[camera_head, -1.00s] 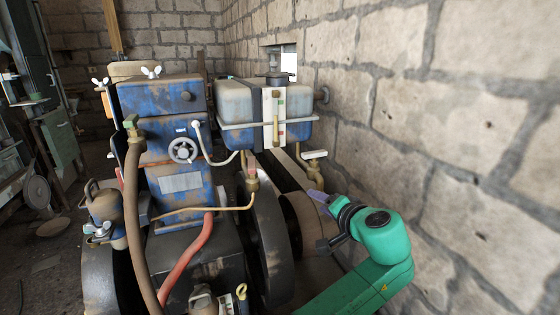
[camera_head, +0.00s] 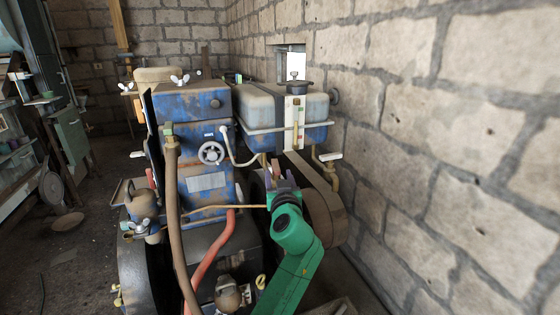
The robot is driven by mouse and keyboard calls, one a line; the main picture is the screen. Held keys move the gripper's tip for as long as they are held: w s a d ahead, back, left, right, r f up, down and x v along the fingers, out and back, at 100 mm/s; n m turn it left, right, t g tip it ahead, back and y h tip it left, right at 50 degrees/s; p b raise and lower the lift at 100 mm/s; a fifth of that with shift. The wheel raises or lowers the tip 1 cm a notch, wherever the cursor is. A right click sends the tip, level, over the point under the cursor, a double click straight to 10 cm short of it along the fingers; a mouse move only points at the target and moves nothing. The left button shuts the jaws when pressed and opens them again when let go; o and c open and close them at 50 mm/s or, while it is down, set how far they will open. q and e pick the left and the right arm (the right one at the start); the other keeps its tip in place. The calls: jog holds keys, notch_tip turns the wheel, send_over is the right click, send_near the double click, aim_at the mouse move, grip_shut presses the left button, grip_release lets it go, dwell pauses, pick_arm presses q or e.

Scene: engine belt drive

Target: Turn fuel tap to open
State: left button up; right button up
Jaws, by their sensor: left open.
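A tap with a whitish lever (camera_head: 330,157) and a brass body and pipe hangs at the right end below the blue-and-grey tank (camera_head: 282,108). It looks like the fuel tap; its lever points sideways, roughly level. My left gripper (camera_head: 279,177), at the end of a green arm, is open below the tank, in front of the belt wheel. It is to the left of and below the lever, apart from it, with nothing seen between its fingers. The gripper hides part of the brass fitting and thin pipe under the tank's left part. My right gripper is out of view.
The blue engine block (camera_head: 205,130) with a small handwheel (camera_head: 211,153) stands to the left. A brown hose (camera_head: 174,220) and a red hose (camera_head: 212,255) run down its front. A belt (camera_head: 312,170) passes behind the gripper. The stone wall (camera_head: 430,130) closes off the right.

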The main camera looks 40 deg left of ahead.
aim_at(276, 164)
pick_arm(q)
jog(key=p+x, duration=0.1)
jog(key=x, duration=0.6)
jog(key=shift+s+r, duration=0.1)
jog(key=shift+w+a, duration=0.2)
grip_shut()
jog(key=n+g+y+b, duration=0.1)
jog(key=b, duration=0.3)
jog(key=f+n+g+y+b, duration=0.1)
jog(key=g+b, duration=0.1)
jog(key=b, duration=0.1)
jog(key=shift+d+n+b, duration=0.1)
jog(key=shift+n+b, duration=0.2)
jog(key=shift+b, duration=0.05)
jog(key=shift+r+g+b, duration=0.2)
jog(key=shift+g+b, duration=0.1)
jog(key=shift+s+r+n+y, duration=0.1)
jog(key=shift+r+n+y, duration=0.1)
jog(key=shift+n+y, duration=0.1)
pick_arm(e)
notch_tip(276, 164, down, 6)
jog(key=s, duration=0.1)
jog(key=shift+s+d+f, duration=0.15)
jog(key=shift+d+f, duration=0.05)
pick_arm(q)
grip_release()
